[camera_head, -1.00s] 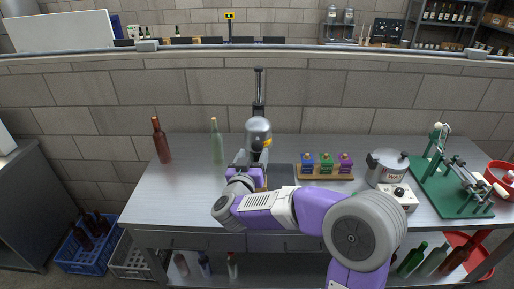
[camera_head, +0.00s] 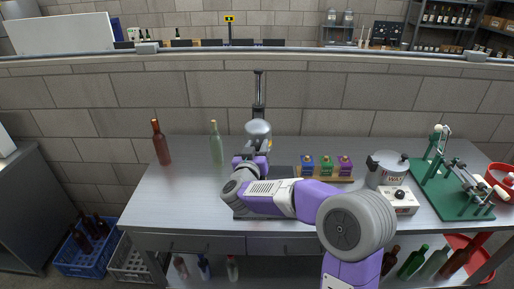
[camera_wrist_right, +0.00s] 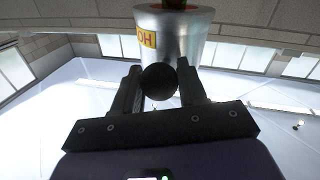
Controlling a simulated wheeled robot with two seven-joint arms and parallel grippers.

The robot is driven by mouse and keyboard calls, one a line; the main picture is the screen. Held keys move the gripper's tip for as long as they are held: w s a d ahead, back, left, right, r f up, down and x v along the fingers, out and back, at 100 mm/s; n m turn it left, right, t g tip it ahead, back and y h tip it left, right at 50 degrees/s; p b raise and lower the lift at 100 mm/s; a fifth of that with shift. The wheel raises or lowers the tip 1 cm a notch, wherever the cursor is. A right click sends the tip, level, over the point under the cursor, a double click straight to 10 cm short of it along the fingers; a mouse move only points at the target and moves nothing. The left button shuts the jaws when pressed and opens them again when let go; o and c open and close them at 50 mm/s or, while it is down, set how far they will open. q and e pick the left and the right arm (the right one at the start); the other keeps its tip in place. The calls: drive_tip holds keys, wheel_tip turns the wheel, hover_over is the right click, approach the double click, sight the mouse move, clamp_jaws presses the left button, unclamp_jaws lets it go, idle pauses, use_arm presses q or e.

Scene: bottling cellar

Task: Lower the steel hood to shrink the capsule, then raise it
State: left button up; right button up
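The steel hood (camera_head: 257,128) is a domed silver cylinder on a dark upright post (camera_head: 259,95) at the back middle of the bench. In the right wrist view the hood (camera_wrist_right: 190,32) carries a yellow label with red letters. A round black knob (camera_wrist_right: 160,80) stands out in front of it. My right gripper (camera_wrist_right: 160,85) has a finger on each side of this knob, and both appear to touch it. In the head view my right gripper (camera_head: 252,150) covers the hood's lower part. Something green shows at the hood's rim in the wrist view; I cannot make out a capsule. My left gripper is out of view.
A brown bottle (camera_head: 161,144) and a clear green bottle (camera_head: 217,143) stand left of the hood. Right of it are a wooden rack (camera_head: 325,177) with coloured blocks, a steel pot (camera_head: 386,168), a white box (camera_head: 399,201) and a green-based machine (camera_head: 435,190). The bench's front left is clear.

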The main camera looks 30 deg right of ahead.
clamp_jaws()
wheel_tip(320, 180, up, 11)
drive_tip(key=p, duration=1)
drive_tip(key=shift+f, duration=0.1)
drive_tip(key=shift+r, duration=0.3)
drive_tip(key=o, duration=0.5)
unclamp_jaws()
drive_tip(key=o, duration=0.3)
drive_tip(key=shift+f, duration=0.2)
